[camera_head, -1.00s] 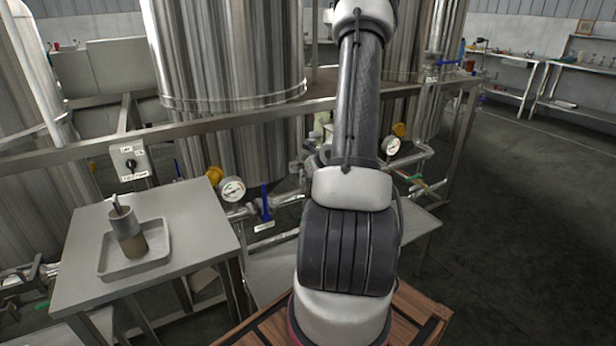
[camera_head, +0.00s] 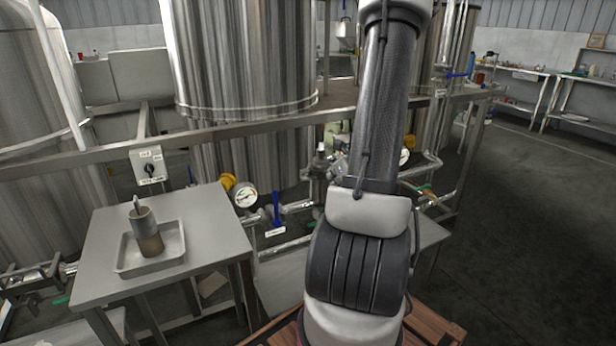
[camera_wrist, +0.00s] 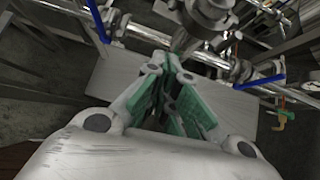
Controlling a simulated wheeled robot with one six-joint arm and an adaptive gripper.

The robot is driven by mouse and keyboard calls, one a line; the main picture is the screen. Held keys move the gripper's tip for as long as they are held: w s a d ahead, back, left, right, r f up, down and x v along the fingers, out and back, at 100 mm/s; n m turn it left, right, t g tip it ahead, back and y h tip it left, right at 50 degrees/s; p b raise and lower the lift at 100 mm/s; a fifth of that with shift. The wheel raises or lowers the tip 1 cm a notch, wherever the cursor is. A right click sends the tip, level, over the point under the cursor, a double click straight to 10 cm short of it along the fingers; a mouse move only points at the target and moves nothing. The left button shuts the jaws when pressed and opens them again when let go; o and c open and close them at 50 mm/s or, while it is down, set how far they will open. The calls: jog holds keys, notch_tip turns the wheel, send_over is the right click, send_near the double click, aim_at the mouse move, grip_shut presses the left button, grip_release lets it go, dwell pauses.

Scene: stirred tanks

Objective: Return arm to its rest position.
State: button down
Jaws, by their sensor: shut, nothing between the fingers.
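My arm rises in front of the tank frame in the head view and leans slightly right; its end is out of that view. My gripper (camera_wrist: 180,98) shows in the wrist view, with green pads on its fingers. The fingers are shut with nothing between them. Beyond them in the wrist view lie metal pipes and a pale plate (camera_wrist: 235,112). No contact between the fingers and the pipework can be made out.
A steel side table (camera_head: 100,262) at left bears a tray (camera_head: 126,262) with a grey-brown cylinder (camera_head: 148,238). Tanks (camera_head: 240,60), a pressure gauge (camera_head: 245,196), a blue-handled valve (camera_head: 277,210) and a switch box (camera_head: 148,165) stand close. Open floor (camera_head: 530,230) lies at right.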

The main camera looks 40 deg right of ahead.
jog(key=shift+s+r, duration=0.1)
jog(key=s+a+r+n+g+y, duration=0.25)
jog(key=s+a+n, duration=0.25)
jog(key=a+n, duration=0.4)
jog(key=s+a+r+n+g+y, duration=0.25)
jog(key=s+a+n, duration=0.4)
jog(key=n, duration=0.55)
jog(key=s+a+r+n+h, duration=0.1)
jog(key=s+a+r+n, duration=0.1)
jog(key=a+r+n, duration=0.2)
jog(key=s+a+r+n+h, duration=0.2)
jog(key=a+r+n, duration=0.3)
jog(key=r+n, duration=0.6)
jog(key=shift+a+r+n+t+h, duration=0.25)
jog(key=shift+r+n+t+h, duration=0.05)
jog(key=shift+n, duration=0.6)
